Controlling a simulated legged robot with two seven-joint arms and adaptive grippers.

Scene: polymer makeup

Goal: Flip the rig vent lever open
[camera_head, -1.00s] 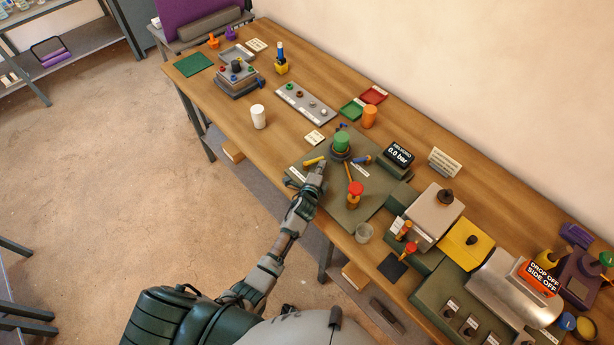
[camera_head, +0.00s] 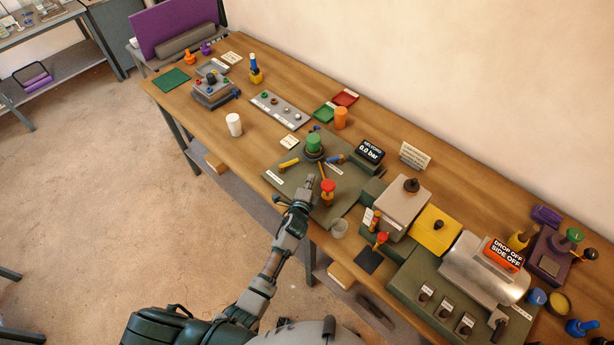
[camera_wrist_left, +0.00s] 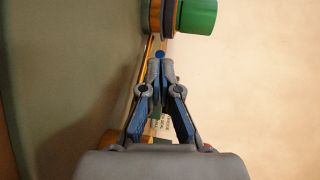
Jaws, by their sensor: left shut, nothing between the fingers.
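The rig is a flat green-grey base (camera_head: 345,205) on the bench, with a green-capped cylinder (camera_head: 314,142). A yellow-handled lever (camera_head: 288,162) sticks out left of the cylinder and a blue-tipped lever (camera_head: 335,159) sits to its right. I cannot read which is the vent lever. A red-topped valve (camera_head: 327,187) stands in front. My left gripper (camera_head: 307,182) is shut and empty, over the base just left of the red top. In the wrist view, its closed fingertips (camera_wrist_left: 161,62) are near a small blue ball (camera_wrist_left: 160,54), below the green cap (camera_wrist_left: 198,17); contact is unclear.
A pressure display (camera_head: 370,150) stands behind the base. A clear cup (camera_head: 339,228) is at its front right corner. A grey box (camera_head: 404,207) and yellow block (camera_head: 436,230) are to the right.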

